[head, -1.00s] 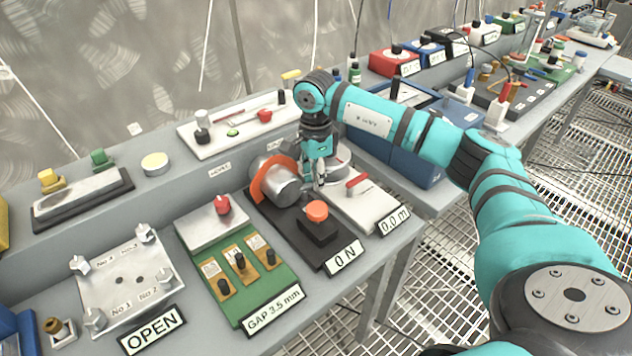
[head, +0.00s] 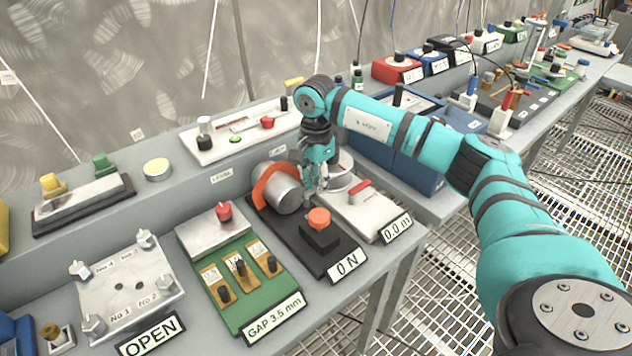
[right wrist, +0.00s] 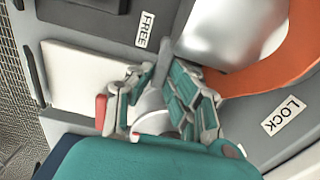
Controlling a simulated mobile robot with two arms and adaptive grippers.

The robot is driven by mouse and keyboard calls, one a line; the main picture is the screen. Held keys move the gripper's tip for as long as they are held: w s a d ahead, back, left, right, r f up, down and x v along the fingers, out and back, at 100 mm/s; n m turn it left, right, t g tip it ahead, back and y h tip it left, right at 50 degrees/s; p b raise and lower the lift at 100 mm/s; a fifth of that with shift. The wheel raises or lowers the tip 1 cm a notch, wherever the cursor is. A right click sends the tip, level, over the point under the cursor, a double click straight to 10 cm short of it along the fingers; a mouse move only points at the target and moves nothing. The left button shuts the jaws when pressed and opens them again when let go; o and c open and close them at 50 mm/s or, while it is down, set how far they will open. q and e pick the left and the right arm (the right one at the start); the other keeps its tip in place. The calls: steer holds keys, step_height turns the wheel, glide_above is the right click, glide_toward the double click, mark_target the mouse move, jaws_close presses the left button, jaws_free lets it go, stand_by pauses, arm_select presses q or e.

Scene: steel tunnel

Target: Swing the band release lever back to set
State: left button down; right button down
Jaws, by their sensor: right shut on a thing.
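The band device has a silver drum (head: 285,192) with an orange band (head: 264,182) around part of it, on a dark base (head: 300,242). In the right wrist view the drum (right wrist: 228,35) and orange band (right wrist: 275,70) are close, between a FREE label (right wrist: 145,30) and a LOCK label (right wrist: 283,116). My right gripper (head: 312,190) reaches down at the drum's right side. In the right wrist view its fingers (right wrist: 162,85) are shut on a slim grey lever (right wrist: 166,48), nearer the FREE label. The lever's lower part is hidden by the fingers. My left gripper is not in view.
An orange button (head: 319,218) and a 0 N display (head: 347,263) stand in front of the drum. A white unit (head: 375,215) with a red lever (head: 359,189) is close on the right. A green GAP panel (head: 245,280) is on the left. A raised ledge runs behind.

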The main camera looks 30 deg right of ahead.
steer(key=c, duration=1.3)
jaws_free()
step_height(320, 180, up, 12)
steer(key=shift+r, duration=0.1)
